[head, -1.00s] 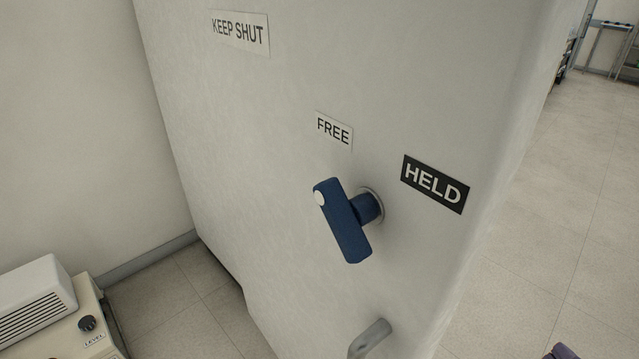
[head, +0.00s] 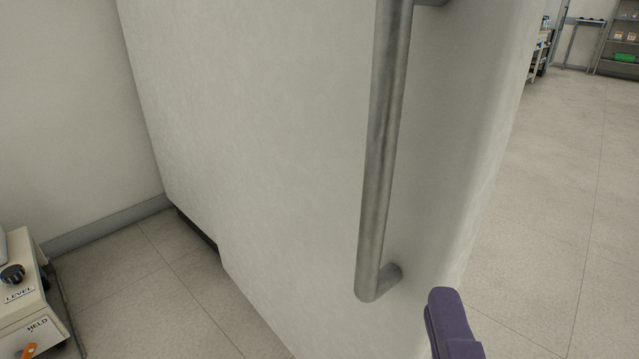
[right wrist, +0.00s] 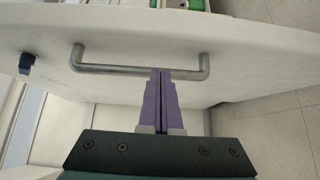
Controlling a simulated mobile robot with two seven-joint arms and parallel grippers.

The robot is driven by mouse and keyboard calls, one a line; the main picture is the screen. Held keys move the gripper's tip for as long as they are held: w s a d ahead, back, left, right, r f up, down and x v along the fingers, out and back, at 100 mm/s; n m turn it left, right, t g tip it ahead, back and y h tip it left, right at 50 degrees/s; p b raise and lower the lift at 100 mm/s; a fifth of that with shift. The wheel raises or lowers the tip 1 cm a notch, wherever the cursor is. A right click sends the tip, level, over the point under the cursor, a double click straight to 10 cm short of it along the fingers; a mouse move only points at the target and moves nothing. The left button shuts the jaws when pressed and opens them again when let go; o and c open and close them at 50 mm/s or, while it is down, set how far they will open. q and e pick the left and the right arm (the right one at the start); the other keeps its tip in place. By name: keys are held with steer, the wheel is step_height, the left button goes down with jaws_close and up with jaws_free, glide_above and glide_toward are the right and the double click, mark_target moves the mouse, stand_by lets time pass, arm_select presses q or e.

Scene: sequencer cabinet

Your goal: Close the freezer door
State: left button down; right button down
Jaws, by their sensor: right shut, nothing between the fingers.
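The freezer door (head: 270,150) is a broad white panel with a rounded right edge. Its grey bar handle (head: 382,150) stands upright in the head view and lies across the right wrist view (right wrist: 120,70). My right gripper (head: 442,295), with purple fingers, is low and just right of the handle's lower end. In the right wrist view its shut, empty fingers (right wrist: 161,72) point at the door, their tips by the bar; I cannot tell whether they touch it. My left gripper is not in view.
A cream device with a black knob (head: 12,274) stands at the lower left. A wall (head: 65,120) is left of the door. Open floor (head: 560,200) lies to the right, with shelving (head: 617,50) far back. Green and white items (right wrist: 194,4) show beyond the door's edge.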

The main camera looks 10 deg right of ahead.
mark_target(407, 201)
steer(key=x, duration=0.9)
steer(key=shift+w+a+f+b, duration=0.1)
steer(key=shift+w+a+b, duration=0.05)
steer(key=shift+w+b, duration=0.2)
steer(key=shift+w, duration=0.2)
